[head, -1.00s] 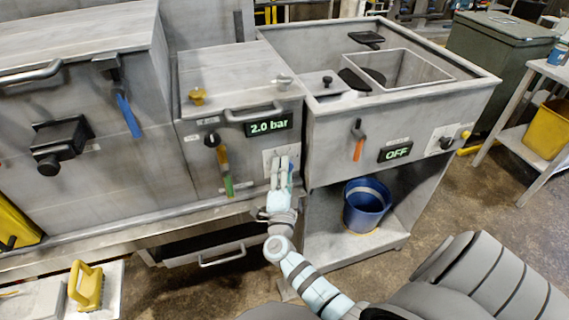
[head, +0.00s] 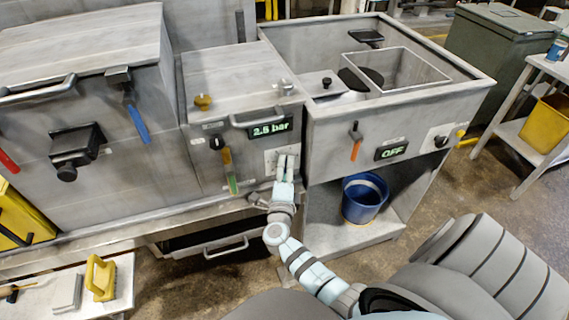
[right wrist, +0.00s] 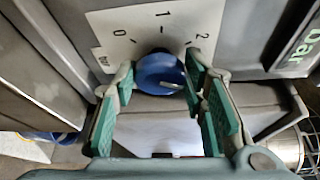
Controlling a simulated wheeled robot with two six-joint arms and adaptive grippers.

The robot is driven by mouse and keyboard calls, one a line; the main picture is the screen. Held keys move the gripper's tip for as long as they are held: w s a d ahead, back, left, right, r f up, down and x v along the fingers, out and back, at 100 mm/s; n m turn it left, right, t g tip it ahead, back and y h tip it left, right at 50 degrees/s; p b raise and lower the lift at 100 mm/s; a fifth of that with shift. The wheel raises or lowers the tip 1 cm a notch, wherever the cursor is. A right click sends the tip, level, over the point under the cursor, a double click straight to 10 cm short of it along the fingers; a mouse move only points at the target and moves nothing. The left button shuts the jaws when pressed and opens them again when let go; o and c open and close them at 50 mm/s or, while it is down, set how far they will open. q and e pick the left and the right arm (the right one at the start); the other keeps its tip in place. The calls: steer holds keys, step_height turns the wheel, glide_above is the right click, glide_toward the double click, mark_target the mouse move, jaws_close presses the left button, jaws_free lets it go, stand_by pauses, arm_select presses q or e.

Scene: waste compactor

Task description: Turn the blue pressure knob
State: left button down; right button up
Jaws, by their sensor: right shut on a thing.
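The blue pressure knob (right wrist: 160,73) sits on a white dial plate (right wrist: 150,28) marked 0, 1 and 2 in the right wrist view. The pale line on the knob points toward the 2 side. My right gripper (right wrist: 158,82) is shut on the knob, with a green-padded finger on each side of it. In the head view my right gripper (head: 285,165) covers the knob in front of the plate. The green display (head: 270,128) above it reads 2.5 bar. My left gripper is not in view.
A bar handle (head: 256,117) and a yellow-green lever (head: 229,168) are close to my right gripper. The sink unit at right has an orange lever (head: 356,142) and an OFF display (head: 392,151). A blue bucket (head: 364,198) stands on its lower shelf.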

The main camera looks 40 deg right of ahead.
steer(key=o, duration=1.1)
steer(key=shift+o, duration=0.2)
